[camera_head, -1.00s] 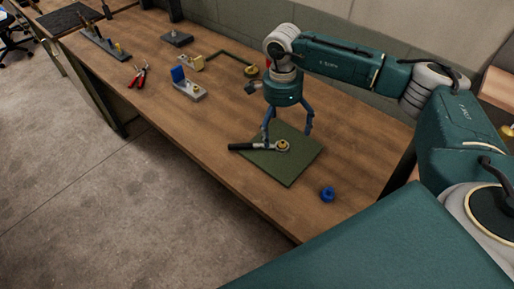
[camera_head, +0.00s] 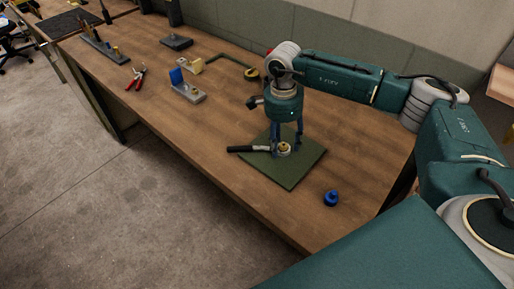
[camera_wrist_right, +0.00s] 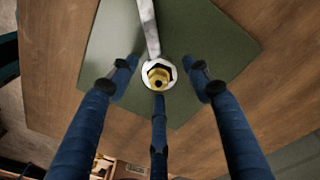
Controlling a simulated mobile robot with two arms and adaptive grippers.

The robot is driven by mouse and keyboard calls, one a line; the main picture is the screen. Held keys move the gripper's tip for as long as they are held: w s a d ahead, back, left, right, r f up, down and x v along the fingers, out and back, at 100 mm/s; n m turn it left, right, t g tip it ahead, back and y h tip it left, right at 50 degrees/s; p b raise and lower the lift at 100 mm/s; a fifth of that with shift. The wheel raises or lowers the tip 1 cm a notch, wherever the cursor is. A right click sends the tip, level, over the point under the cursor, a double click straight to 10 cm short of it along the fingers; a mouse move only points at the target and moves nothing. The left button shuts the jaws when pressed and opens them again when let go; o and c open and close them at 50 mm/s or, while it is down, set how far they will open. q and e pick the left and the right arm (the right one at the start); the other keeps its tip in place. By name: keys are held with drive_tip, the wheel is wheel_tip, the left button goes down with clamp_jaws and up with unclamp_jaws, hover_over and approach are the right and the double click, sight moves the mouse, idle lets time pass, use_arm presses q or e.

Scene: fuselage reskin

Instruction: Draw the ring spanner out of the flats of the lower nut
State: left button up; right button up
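The ring spanner (camera_head: 247,149) lies over the green mat, its black handle pointing left in the head view. In the right wrist view its silver shank (camera_wrist_right: 148,28) runs up from the ring, which sits around the brass nut (camera_wrist_right: 158,77). The nut also shows in the head view (camera_head: 285,147). My right gripper (camera_head: 287,151) points down over the ring end, low above the mat. In the wrist view its three blue fingers (camera_wrist_right: 162,78) stand spread around the ring, with gaps visible, so it is open. My left gripper is not in view.
The green mat (camera_head: 290,178) lies on the wooden bench (camera_head: 215,135). A blue round part (camera_head: 331,198) stands right of it. Red-handled pliers (camera_head: 136,78), a grey block with a blue piece (camera_head: 187,91) and a dark green bent bar (camera_head: 228,62) lie further off. The bench left of the mat is clear.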

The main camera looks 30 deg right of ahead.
drive_tip(key=c, duration=0.9)
drive_tip(key=shift+o, duration=0.2)
drive_tip(key=shift+w+a+r+p, duration=0.15)
drive_tip(key=shift+r+p, duration=0.75)
drive_tip(key=shift+r, duration=0.8)
drive_tip(key=shift+r+p, duration=0.7)
drive_tip(key=shift+r, duration=0.75)
drive_tip(key=shift+w, duration=0.1)
